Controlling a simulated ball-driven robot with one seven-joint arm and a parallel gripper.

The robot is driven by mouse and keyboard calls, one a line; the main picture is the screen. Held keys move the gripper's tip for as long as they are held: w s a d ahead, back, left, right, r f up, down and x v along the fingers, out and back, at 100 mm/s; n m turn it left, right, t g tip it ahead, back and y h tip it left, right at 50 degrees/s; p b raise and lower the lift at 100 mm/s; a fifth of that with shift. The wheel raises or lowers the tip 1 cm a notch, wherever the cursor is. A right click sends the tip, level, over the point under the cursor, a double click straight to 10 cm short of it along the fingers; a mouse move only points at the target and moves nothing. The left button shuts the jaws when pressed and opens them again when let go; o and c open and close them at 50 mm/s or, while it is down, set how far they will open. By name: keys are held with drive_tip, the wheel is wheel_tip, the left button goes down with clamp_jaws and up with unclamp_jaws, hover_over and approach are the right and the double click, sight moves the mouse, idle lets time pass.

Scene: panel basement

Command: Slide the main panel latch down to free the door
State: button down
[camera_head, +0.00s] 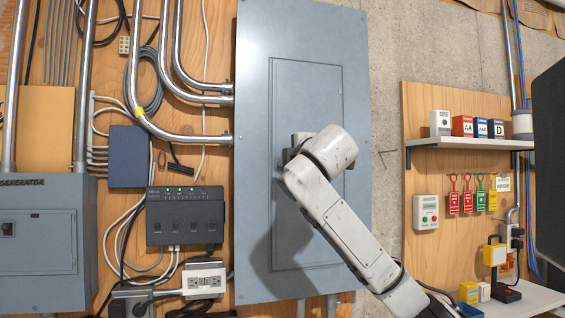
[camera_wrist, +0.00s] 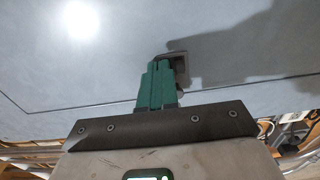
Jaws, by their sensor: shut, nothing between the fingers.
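The main panel (camera_head: 253,180) is a tall grey-blue metal cabinet in the middle of the head view. Its door (camera_head: 310,85) lies flat in the frame, with a thin seam around it. My arm covers the middle of the door, so the latch cannot be made out there. In the wrist view a small dark latch piece (camera_wrist: 179,57) sits on the grey door surface (camera_wrist: 70,75). My gripper (camera_wrist: 161,68) has green fingers, shut together and empty, with their tips at the latch's left side. I cannot tell whether they touch it.
A smaller grey box (camera_head: 38,245) and a black unit with green lights (camera_head: 185,215) are at left, among conduits and cables. At right a wooden board holds a shelf (camera_head: 470,143) and hanging tags (camera_head: 468,200). A dark screen (camera_head: 550,160) stands at the right edge.

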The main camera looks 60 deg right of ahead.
drive_tip(key=shift+s+a, duration=0.1)
drive_tip(key=b+v, duration=0.1)
drive_tip(key=v, duration=0.5)
drive_tip(key=shift+s+a, duration=0.25)
drive_tip(key=shift+a, duration=0.05)
idle(0.3)
idle(0.4)
